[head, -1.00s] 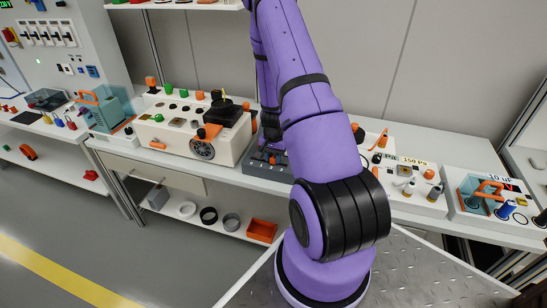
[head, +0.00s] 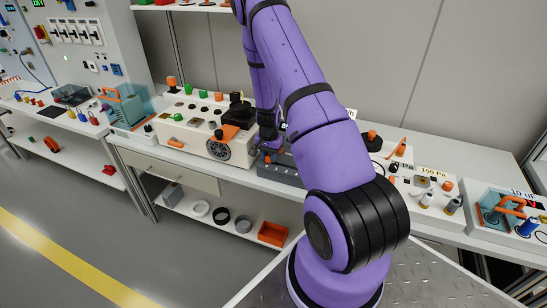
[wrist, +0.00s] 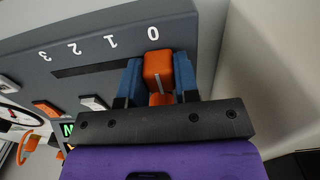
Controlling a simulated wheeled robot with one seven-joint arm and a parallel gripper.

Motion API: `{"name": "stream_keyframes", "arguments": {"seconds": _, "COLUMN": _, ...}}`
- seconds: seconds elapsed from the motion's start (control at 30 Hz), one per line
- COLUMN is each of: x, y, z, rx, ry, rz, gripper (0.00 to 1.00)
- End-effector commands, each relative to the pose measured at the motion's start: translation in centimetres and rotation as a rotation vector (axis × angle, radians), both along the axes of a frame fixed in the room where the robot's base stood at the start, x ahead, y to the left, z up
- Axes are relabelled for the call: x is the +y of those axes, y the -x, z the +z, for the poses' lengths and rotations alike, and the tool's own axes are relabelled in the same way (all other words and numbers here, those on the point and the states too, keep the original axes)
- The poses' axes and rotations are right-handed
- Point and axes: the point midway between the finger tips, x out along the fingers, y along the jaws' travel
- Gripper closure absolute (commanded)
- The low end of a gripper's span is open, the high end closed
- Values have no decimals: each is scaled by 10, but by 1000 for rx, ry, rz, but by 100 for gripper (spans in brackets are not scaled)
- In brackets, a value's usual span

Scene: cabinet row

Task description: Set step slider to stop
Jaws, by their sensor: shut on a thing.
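The step slider is a dark grey panel (wrist: 90,42) with a straight black slot and white marks 0, 1, 2 and 3, seen turned over in the wrist view. Its orange knob (wrist: 157,66), with a pale line on it, is in line with the 0 mark, at one end of the slot. My gripper (wrist: 159,78) has a blue finger on each side of the knob and is shut on it. In the head view the grey slider box (head: 283,172) sits on the bench, partly hidden behind my arm. No mark reading "stop" is visible.
A beige control box (head: 200,137) with knobs and a dial stands left of the slider. Other devices stand to the right, including a teal one with an orange handle (head: 512,203). An orange bin (head: 272,233) is on the shelf below. A plain wall is behind.

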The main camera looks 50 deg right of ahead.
Motion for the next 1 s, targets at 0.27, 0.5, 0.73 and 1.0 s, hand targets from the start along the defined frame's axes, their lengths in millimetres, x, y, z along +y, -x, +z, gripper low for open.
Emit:
{"name": "stream_keyframes", "arguments": {"seconds": 0.27, "x": 1, "y": -4, "z": 1, "rx": -8, "ry": 1, "rz": 2, "gripper": 48}}
{"name": "stream_keyframes", "arguments": {"seconds": 0.5, "x": 1, "y": -3, "z": 1, "rx": -6, "ry": 1, "rz": 1, "gripper": 45}}
{"name": "stream_keyframes", "arguments": {"seconds": 0.73, "x": 1, "y": -4, "z": 15, "rx": -7, "ry": 1, "rz": 2, "gripper": 45}}
{"name": "stream_keyframes", "arguments": {"seconds": 1.0, "x": 1, "y": -4, "z": 64, "rx": -8, "ry": 2, "rz": 2, "gripper": 45}}
